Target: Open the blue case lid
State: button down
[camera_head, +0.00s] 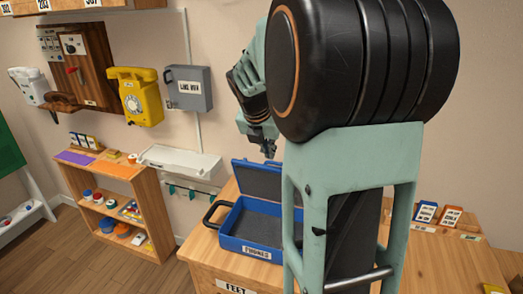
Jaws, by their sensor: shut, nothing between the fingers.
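The blue case (252,240) rests on a wooden cabinet, with a label on its front and a black handle at its left. Its lid (257,178) stands raised at the back, and the dark interior shows. My arm hides the right part of the case. My gripper (268,150) is above the lid's back edge, shut and empty. It appears apart from the lid, though the exact gap is hard to judge.
A low wooden shelf (150,185) with several small objects stands at the left. A yellow dial phone (140,97) and a grey box (188,88) hang on the wall. Cards in holders (438,215) stand on the wooden surface at the right.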

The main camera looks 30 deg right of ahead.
aim_at(275, 163)
jog(key=x, duration=0.6)
jog(key=shift+w+f, duration=0.15)
jog(key=shift+f, duration=0.05)
jog(key=shift+w+d+r+p, duration=0.3)
jog(key=shift+d+p, duration=0.1)
jog(key=shift+p, duration=0.25)
jog(key=w+d+p, duration=0.2)
jog(key=d+p, duration=0.1)
jog(key=w+d+p, duration=0.1)
jog(key=w+p, duration=0.1)
jog(key=shift+d+f, duration=0.2)
jog(key=shift+f, duration=0.2)
